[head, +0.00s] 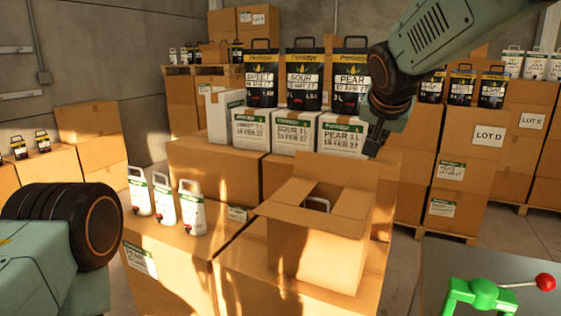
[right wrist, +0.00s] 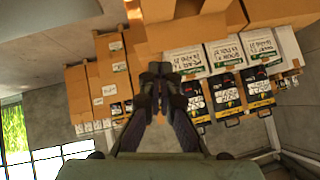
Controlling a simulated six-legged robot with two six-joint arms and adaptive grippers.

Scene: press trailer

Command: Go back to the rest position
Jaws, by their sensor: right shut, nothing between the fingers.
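My right gripper (head: 373,145) hangs from the arm at the upper right in the head view, in front of the right end of the row of white boxes. The right wrist view shows its dark fingers (right wrist: 158,72) together, with nothing held. I cannot tell whether it touches the white box marked PEAR (head: 341,135). My left arm fills the lower left corner of the head view; its gripper is out of view. An open carton (head: 315,255) with raised flaps stands below and left of the right gripper, a white handle showing inside.
Three black pouches (head: 305,80) stand on the white boxes. Three white pouches (head: 165,203) stand on a large carton left of the open one. A green press with a red-knobbed lever (head: 485,295) is at lower right. Stacked cartons (head: 475,150) line the right; floor shows beside them.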

